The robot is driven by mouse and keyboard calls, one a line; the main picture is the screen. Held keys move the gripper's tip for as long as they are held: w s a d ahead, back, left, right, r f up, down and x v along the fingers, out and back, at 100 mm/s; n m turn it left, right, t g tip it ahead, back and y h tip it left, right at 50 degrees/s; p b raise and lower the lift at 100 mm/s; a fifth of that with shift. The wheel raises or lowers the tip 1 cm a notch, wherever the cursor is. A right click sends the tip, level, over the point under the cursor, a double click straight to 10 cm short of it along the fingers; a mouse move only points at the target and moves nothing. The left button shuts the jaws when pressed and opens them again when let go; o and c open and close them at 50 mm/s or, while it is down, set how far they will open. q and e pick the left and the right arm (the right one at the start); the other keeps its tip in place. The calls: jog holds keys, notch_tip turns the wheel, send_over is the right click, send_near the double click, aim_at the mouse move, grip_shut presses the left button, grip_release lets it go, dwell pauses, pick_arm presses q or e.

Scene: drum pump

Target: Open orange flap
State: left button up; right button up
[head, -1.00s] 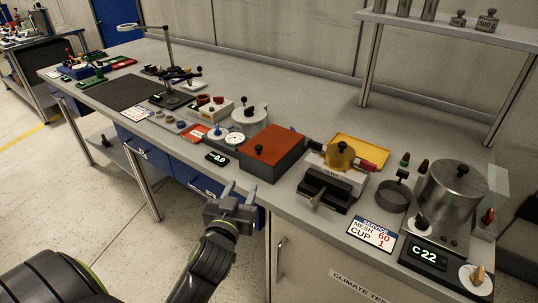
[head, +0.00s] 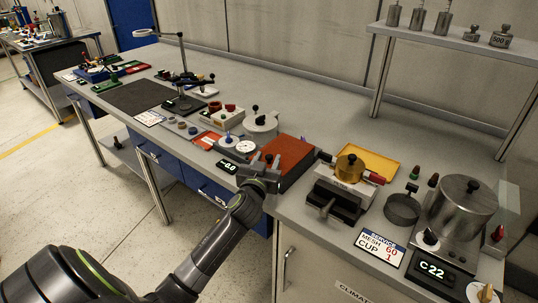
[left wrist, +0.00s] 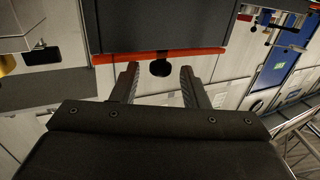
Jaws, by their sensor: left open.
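The orange flap (head: 288,151) is the flat lid on a dark grey box (head: 296,178) at the bench's front edge. It looks closed. Its black knob shows in the left wrist view (left wrist: 160,69), below the flap's orange edge (left wrist: 110,58). My left gripper (head: 265,162) is at the near-left side of the box in the head view and partly hides the flap. In the left wrist view its two fingers (left wrist: 159,73) are open, with the knob in the gap between them. I cannot tell whether either finger touches it. My right gripper is not in view.
A black-and-white device with a brass drum (head: 349,168) stands right of the box, with a yellow tray (head: 376,165) behind. A display reading -0.0 (head: 227,166) and a dial gauge (head: 246,147) are to the left. A steel pot (head: 462,207) stands far right.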

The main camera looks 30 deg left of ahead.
pick_arm(q)
jog(key=shift+x, duration=1.15)
jog(key=shift+c, duration=0.2)
grip_shut()
